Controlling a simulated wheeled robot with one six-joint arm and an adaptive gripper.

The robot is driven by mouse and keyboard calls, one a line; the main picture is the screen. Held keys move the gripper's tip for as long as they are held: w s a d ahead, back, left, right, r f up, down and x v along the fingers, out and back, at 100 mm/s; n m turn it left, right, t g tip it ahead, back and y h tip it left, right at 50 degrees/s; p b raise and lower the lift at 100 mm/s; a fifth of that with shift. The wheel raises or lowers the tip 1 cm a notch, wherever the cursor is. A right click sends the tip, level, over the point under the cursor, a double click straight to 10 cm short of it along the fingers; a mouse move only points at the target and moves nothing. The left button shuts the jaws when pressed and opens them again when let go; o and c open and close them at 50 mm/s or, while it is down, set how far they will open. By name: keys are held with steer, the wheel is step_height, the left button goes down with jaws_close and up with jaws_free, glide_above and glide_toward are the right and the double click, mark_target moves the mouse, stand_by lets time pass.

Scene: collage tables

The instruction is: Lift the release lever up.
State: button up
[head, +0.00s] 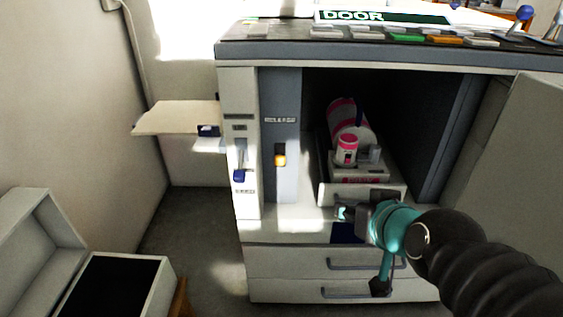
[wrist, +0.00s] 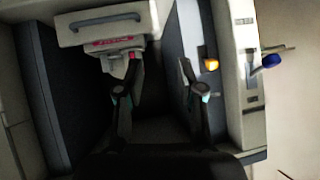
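An orange-knobbed lever (head: 280,160) sits in a slot in the grey panel inside the machine's opening, under a small label. A blue-knobbed lever (head: 239,176) sits low in a slot on the pale front column to its left. The labels are too small to read, so I cannot tell which is the release lever. The wrist view shows the orange knob (wrist: 211,65) and blue knob (wrist: 271,60) right of my fingers. My gripper (head: 345,213) is in front of the opening, right of and below both levers. Its fingers (wrist: 158,65) are apart with nothing between them.
A pale tray (head: 335,192) carrying a pink-and-white roll and cup stands inside the opening, close to my gripper. An open door (head: 510,150) is at right, drawers (head: 290,290) below. A side shelf (head: 175,118) juts out left. An open box (head: 165,285) stands at lower left.

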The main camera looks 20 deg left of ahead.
steer(key=w+a+t+y+b, duration=0.2)
steer(key=a+t, duration=0.1)
steer(key=a, duration=0.6)
steer(key=t+h+b, duration=0.2)
steer(key=t+h, duration=0.1)
steer(key=t, duration=0.2)
glide_toward(279, 161)
steer(key=shift+m, duration=0.3)
steer(key=x, duration=1.1)
steer(key=shift+w, duration=0.1)
jaws_close()
